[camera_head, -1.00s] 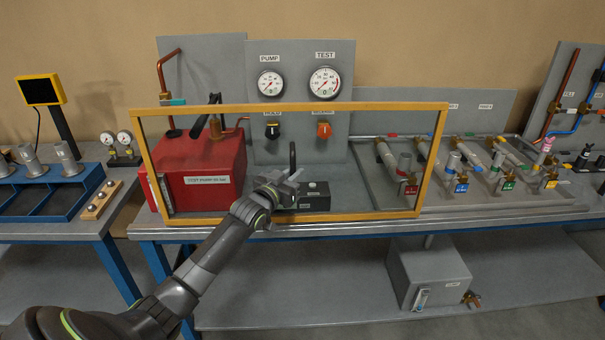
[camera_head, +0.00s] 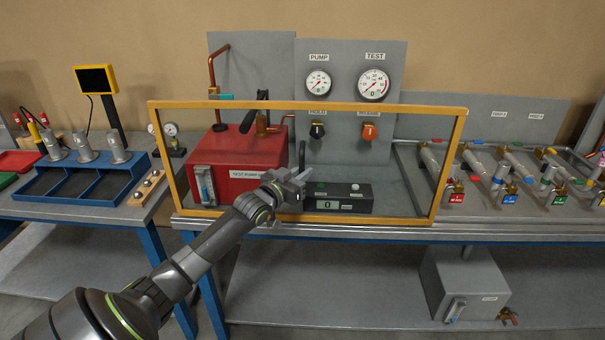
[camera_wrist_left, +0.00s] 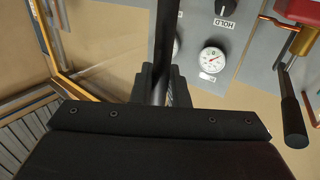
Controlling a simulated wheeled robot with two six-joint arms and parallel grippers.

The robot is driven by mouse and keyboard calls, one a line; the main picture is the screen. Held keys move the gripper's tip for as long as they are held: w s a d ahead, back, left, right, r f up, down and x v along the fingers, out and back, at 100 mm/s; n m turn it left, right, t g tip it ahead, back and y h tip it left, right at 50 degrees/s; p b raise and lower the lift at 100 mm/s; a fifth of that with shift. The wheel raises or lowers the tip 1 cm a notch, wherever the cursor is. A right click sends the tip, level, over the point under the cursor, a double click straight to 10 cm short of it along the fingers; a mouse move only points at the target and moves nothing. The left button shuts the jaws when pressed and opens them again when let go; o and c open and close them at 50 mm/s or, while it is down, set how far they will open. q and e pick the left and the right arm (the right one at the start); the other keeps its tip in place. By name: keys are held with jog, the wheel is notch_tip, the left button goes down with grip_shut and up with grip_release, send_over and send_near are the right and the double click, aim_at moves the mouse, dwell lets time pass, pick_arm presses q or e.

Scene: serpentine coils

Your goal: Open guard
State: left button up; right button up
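The guard is a clear panel in an orange-yellow frame (camera_head: 310,106), standing upright along the front of the bench, before the red test pump (camera_head: 235,165) and the gauge board. A dark upright bar, the guard's handle (camera_head: 302,154), stands near its middle. My left gripper (camera_head: 298,181) is at the lower part of this handle. In the left wrist view the black handle (camera_wrist_left: 166,45) runs between my left fingers (camera_wrist_left: 164,88), which look closed on it; the fingertips are partly hidden. My right gripper is not in view.
Behind the guard are a small black display box (camera_head: 345,197), the pump gauge (camera_head: 318,83) and an orange knob (camera_head: 369,131). Several valves with coloured tags lie right of the guard. A blue rack (camera_head: 75,195) stands on the left bench. A grey box (camera_head: 465,280) is below.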

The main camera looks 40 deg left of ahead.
pick_arm(q)
jog(key=o, duration=0.3)
jog(key=shift+o, duration=0.2)
jog(key=shift+w, duration=0.1)
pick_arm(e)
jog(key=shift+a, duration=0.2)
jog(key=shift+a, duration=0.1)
pick_arm(q)
jog(key=shift+s, duration=0.2)
jog(key=s+b, duration=0.2)
jog(key=s, duration=1.5)
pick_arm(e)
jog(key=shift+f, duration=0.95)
